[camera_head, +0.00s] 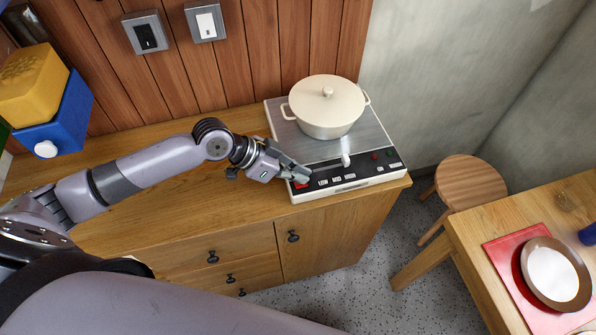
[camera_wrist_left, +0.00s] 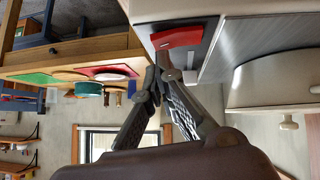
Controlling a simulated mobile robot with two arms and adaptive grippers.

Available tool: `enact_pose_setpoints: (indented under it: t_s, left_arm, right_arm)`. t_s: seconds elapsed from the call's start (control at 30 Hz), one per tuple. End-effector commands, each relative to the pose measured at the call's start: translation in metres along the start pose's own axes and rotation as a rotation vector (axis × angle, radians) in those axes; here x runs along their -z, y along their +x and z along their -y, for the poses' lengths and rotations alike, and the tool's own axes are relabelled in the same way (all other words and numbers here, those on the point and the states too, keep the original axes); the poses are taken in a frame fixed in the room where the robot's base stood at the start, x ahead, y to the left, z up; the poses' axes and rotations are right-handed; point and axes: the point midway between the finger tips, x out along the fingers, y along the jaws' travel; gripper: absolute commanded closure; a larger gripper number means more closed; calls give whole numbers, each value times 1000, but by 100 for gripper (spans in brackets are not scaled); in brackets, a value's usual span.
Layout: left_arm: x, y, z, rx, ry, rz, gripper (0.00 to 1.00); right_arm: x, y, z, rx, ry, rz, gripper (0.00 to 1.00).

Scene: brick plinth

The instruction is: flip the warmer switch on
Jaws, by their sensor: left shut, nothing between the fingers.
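The warmer (camera_head: 368,140) is a flat unit with a grey top, white sides and a black control strip along its front. Its red switch (camera_head: 301,185) sits at the left end of that strip, partly hidden by my left gripper (camera_head: 303,177). In the left wrist view the red switch (camera_wrist_left: 178,37) shows large, just beyond the tips of my left gripper (camera_wrist_left: 160,68). The fingers are closed together and empty. I cannot tell whether they touch the switch, or whether it is on or off. My right gripper is not in view.
A cream lidded pot (camera_head: 327,108) stands on the warmer. Two wall switches (camera_head: 145,33) are on the wood panelling. Blue and yellow containers (camera_head: 62,120) stand at the counter's left. A stool (camera_head: 470,180) and a table with a plate (camera_head: 550,273) are at right. The counter (camera_head: 180,200) beside the warmer is clear.

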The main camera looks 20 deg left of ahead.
Motion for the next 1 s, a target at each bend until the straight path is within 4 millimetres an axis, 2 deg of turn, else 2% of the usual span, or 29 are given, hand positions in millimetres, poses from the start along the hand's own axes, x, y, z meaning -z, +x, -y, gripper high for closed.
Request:
enact_pose_setpoints:
  t_s: [0.7,1.0]
  left_arm:
    - [-8,8,-3,0,-1,0,100]
    - [-4,4,6,1,0,0,100]
  right_arm:
    - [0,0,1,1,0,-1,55]
    - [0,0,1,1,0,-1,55]
